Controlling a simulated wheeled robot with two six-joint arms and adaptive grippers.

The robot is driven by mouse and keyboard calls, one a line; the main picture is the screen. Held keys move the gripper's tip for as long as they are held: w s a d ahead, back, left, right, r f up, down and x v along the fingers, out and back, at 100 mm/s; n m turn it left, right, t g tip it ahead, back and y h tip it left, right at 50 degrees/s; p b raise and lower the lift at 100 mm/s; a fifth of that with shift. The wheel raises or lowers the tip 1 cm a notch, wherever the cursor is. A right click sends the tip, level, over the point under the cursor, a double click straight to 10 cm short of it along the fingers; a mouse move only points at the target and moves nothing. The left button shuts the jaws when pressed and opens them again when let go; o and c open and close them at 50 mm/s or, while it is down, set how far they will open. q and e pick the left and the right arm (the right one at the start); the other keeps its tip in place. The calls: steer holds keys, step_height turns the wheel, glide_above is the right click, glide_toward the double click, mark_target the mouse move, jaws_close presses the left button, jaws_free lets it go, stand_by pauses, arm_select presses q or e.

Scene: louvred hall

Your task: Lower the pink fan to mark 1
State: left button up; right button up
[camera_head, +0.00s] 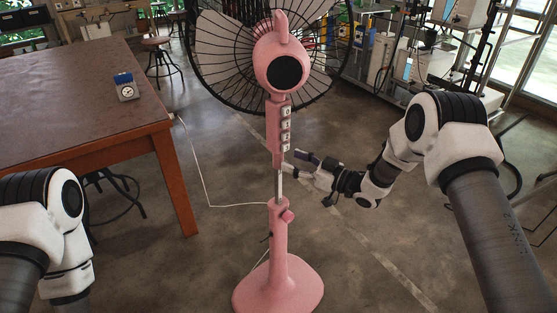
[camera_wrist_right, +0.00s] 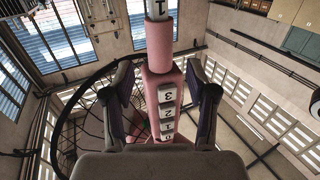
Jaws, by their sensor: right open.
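The pink fan (camera_head: 277,125) stands upright on the floor in the middle of the head view, its black wire cage at the back. Its button box carries keys marked 0 to 3 and also shows in the wrist view (camera_wrist_right: 166,112). Below it, a bare silver pole (camera_head: 279,186) enters the pink lower column (camera_head: 279,240), which has a side knob (camera_head: 288,215). In the wrist view a mark 1 shows on the pole (camera_wrist_right: 157,8). Contact cannot be told. My left gripper is out of view.
A brown table (camera_head: 80,100) with a small dial device (camera_head: 126,87) stands at the left. A white cable (camera_head: 203,180) runs from the table side to the fan. Stools and shelving stand behind. Open floor lies around the pink base (camera_head: 278,293).

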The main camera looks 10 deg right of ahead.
mark_target(280, 192)
steer(key=x, duration=0.5)
steer(key=shift+w+a, duration=0.2)
jaws_close()
step_height(280, 192, down, 14)
steer(key=b, duration=0.8)
steer(key=shift+r+b, duration=0.15)
steer(key=shift+b, duration=0.25)
steer(key=shift+s, duration=0.15)
jaws_free()
